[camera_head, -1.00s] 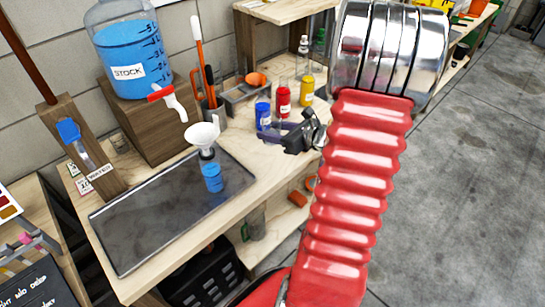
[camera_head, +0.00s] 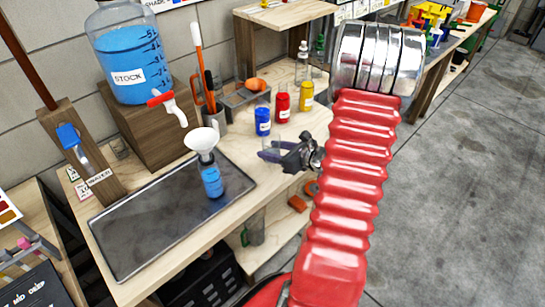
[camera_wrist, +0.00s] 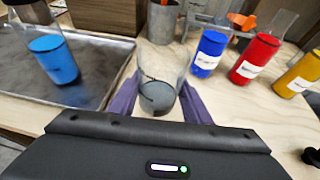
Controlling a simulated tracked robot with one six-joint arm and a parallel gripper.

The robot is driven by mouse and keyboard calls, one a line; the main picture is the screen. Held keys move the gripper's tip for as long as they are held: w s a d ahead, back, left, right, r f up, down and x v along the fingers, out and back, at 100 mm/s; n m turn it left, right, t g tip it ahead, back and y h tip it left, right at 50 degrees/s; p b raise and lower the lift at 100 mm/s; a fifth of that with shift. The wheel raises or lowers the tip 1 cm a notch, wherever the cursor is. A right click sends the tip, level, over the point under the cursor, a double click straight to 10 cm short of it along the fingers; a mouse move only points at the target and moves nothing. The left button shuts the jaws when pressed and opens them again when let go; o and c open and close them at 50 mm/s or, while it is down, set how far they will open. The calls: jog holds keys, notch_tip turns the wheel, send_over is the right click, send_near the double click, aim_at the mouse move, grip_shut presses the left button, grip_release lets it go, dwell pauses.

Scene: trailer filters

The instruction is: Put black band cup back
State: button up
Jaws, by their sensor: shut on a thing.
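A small clear cup (camera_wrist: 158,92) with a dark rim line stands between the purple fingers of my gripper (camera_wrist: 157,101) in the wrist view. Its band colour is hard to make out. In the head view, my gripper (camera_head: 268,155) is over the front right part of the wooden bench, right of the black tray. It is shut on the clear cup (camera_head: 272,145), which shows only faintly there. I cannot tell whether the cup's base touches the bench.
Blue (camera_head: 262,121), red (camera_head: 282,105) and yellow (camera_head: 306,96) bottles stand behind my gripper. A funnel (camera_head: 201,141) sits on a vessel of blue liquid (camera_head: 212,181) on the tray (camera_head: 150,232). The stock jug (camera_head: 127,60) stands at the back left. Bench space around the cup is clear.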

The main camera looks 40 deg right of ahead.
jog(key=shift+f, duration=1.7)
jog(key=shift+f, duration=0.1)
jog(key=o, duration=1.2)
jog(key=shift+o, duration=0.2)
jog(key=shift+s, duration=0.1)
jog(key=v, duration=1.2)
